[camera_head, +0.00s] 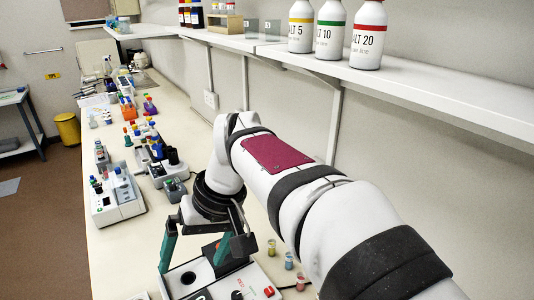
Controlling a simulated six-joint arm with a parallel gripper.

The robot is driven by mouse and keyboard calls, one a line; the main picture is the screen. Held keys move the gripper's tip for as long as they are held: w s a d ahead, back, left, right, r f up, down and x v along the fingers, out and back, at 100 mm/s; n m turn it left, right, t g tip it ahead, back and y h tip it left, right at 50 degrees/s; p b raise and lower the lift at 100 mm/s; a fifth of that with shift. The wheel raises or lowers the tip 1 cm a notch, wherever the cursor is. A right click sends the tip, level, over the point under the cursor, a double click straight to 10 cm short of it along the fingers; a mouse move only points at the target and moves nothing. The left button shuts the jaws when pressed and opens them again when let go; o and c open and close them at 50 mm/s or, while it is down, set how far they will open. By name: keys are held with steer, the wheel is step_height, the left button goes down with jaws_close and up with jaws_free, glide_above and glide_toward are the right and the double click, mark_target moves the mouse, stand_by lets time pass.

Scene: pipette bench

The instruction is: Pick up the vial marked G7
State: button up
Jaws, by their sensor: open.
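My gripper (195,258) points down over a white bench device near the front of the picture, its teal fingers apart. I see nothing held between them. Three small vials stand on the bench just right of the gripper: one with yellowish contents (271,247), one with a blue band and reddish top (289,261), and one partly cut off by my arm (300,282). Their marks are too small to read, so I cannot tell which is G7. My arm hides the bench farther right.
The white device (246,276) below my gripper has a round opening, a black knob and a red button. Other instruments (115,198) and racks of colored items crowd the bench behind. A wall shelf (420,85) with labelled bottles (330,30) runs above my arm.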

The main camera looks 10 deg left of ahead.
steer(key=s+d+f+m, duration=0.2)
steer(key=s+d+m, duration=0.2)
steer(key=d, duration=0.6)
steer(key=s+d+f+m+t+h, duration=0.1)
steer(key=s+d+f+m, duration=0.2)
steer(key=d, duration=0.7)
steer(key=shift+s+m+h, duration=0.3)
steer(key=shift+s+m, duration=0.65)
steer(key=shift+m, duration=0.15)
steer(key=s+d+f+m, duration=0.1)
steer(key=s, duration=0.1)
steer(key=s+d+f+m, duration=0.1)
steer(key=s+d+f, duration=0.1)
steer(key=s+d+f+m, duration=0.1)
steer(key=s+d+m, duration=0.1)
steer(key=s, duration=0.1)
steer(key=shift+f+h, duration=0.4)
steer(key=shift+c, duration=2.6)
